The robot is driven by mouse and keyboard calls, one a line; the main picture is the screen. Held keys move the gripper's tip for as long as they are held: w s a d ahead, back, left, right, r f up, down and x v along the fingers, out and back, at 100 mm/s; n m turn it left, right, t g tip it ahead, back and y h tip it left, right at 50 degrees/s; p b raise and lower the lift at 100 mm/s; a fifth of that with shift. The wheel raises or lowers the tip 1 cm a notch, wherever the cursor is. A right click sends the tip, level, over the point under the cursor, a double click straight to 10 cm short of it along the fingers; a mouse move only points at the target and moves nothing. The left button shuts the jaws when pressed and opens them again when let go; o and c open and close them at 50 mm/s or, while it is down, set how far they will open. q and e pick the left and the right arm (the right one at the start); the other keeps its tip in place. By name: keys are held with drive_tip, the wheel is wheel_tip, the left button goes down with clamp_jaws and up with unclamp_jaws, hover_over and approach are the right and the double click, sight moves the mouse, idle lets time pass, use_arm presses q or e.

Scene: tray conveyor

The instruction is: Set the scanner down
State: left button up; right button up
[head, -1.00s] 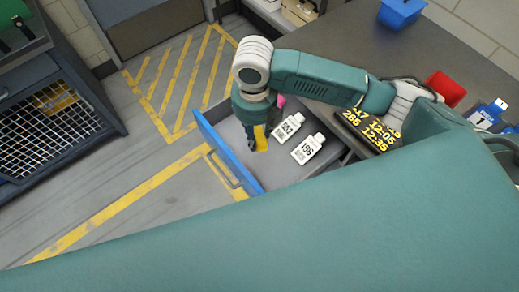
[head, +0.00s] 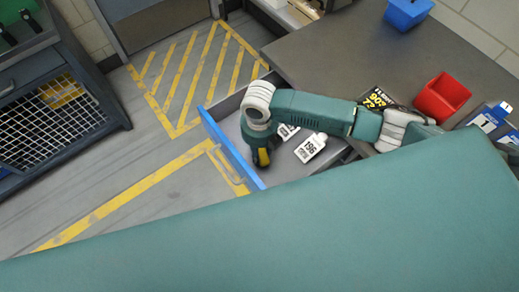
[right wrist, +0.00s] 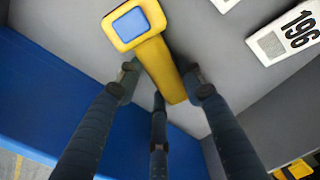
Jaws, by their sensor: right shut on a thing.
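The scanner is yellow with a blue screen; its head and handle show in the right wrist view (right wrist: 160,62). In the head view only a yellow bit of the scanner (head: 263,157) shows below my wrist. My right gripper (right wrist: 165,82) is shut on the scanner's handle, with fingers on both sides. In the head view my right gripper (head: 260,155) is down inside the open drawer, near its blue front (head: 229,146). The scanner is over the grey drawer floor; I cannot tell whether it touches it. My left gripper is out of view.
A white bottle marked 196 (head: 311,148) lies in the drawer right of my gripper; another white bottle (head: 288,131) is partly hidden behind my arm. A red bin (head: 442,98) and a blue bin (head: 408,13) stand on the counter. My teal arm covers the foreground.

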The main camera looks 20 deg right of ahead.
drive_tip(key=shift+f, duration=0.15)
drive_tip(key=o, duration=1.4)
drive_tip(key=shift+c, duration=0.2)
wheel_tip(320, 180, up, 12)
drive_tip(key=shift+r+b, duration=0.2)
drive_tip(key=shift+b, duration=0.2)
